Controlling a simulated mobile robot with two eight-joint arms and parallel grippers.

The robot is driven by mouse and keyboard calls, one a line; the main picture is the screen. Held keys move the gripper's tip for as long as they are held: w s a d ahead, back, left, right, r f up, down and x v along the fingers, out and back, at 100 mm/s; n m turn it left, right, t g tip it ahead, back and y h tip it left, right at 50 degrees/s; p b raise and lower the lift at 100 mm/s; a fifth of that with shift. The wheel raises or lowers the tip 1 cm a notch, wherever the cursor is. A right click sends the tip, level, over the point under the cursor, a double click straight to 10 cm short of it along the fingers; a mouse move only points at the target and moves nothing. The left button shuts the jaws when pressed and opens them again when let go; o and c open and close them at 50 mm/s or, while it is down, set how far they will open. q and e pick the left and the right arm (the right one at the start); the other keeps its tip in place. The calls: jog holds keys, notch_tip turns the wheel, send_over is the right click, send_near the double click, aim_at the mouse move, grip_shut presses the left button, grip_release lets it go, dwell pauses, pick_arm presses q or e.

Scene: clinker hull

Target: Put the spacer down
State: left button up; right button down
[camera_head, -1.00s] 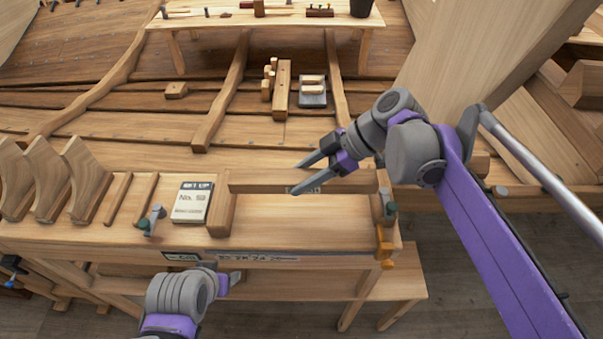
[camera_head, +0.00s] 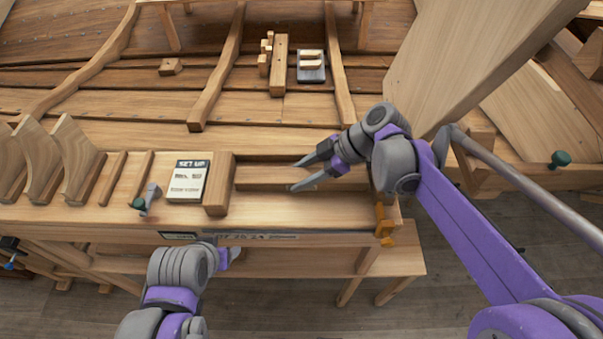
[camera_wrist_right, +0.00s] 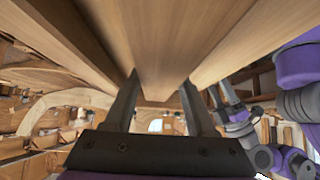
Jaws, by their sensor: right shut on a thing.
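A long wooden bar, which I take to be the spacer (camera_head: 262,174), lies along the bench between an upright wooden block (camera_head: 219,184) and the bench's right end. My right gripper (camera_head: 297,176) is over its middle, with one finger on the far side and one on the near side. In the right wrist view the fingers stand on both sides of a wooden piece (camera_wrist_right: 160,45), shut on it. The fingers hide part of the bar, and its contact with the bench cannot be told. My left gripper (camera_head: 234,253) is low at the bench's front edge, its fingers small.
A printed card (camera_head: 188,181) lies left of the block. A green-knobbed clamp (camera_head: 146,199) and curved wooden pieces (camera_head: 75,158) are further left. An orange clamp (camera_head: 384,226) is at the bench's right end. A wooden post (camera_head: 470,60) rises behind my right arm.

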jog(key=shift+c, duration=1.1)
grip_release()
jog(key=shift+v, duration=3.8)
